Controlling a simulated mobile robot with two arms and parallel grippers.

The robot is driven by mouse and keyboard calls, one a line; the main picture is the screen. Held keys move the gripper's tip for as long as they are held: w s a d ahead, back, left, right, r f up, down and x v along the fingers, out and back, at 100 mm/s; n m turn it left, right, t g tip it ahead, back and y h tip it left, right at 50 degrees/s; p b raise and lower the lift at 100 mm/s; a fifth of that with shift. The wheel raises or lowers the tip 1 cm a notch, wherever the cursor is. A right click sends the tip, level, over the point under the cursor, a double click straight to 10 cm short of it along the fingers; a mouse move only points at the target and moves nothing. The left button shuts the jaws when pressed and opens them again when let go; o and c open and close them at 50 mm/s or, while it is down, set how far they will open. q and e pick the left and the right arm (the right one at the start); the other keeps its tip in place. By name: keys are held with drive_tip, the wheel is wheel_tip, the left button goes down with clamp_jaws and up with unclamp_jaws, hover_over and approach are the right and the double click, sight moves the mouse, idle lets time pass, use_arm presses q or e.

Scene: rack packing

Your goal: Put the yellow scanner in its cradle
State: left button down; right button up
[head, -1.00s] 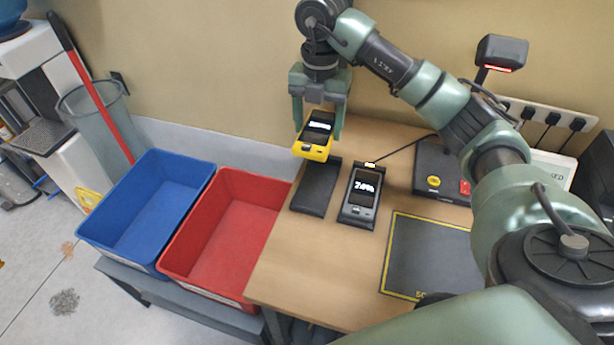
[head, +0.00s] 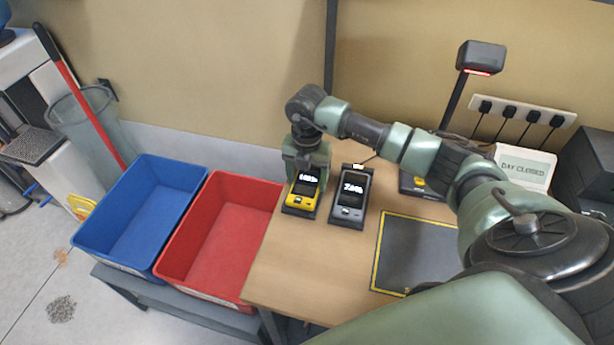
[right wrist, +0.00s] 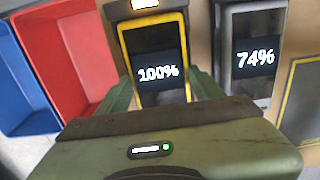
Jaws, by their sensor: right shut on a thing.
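The yellow scanner (head: 303,189) sits in the left black cradle (head: 291,211) on the wooden table. Its screen reads 100% in the right wrist view (right wrist: 158,72). My right gripper (head: 306,172) is over the scanner's far end, shut on it. In the right wrist view its fingers lie along both sides of the scanner. A small light bar shows lit at the cradle's end in that view. My left gripper is out of view.
A grey scanner (head: 350,196) reading 74% sits in the cradle just to the right. A yellow-edged dark mat (head: 418,250) lies further right. A red bin (head: 222,235) and a blue bin (head: 138,215) stand left of the table. A sign reads "DAY CLOSED" (head: 524,167).

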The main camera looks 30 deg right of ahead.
sight(307, 182)
drive_tip(key=o, duration=1.7)
drive_tip(key=shift+f, duration=0.1)
drive_tip(key=shift+r, duration=0.45)
wheel_tip(307, 182, up, 12)
drive_tip(key=b, duration=0.3)
drive_tip(key=shift+f, duration=0.25)
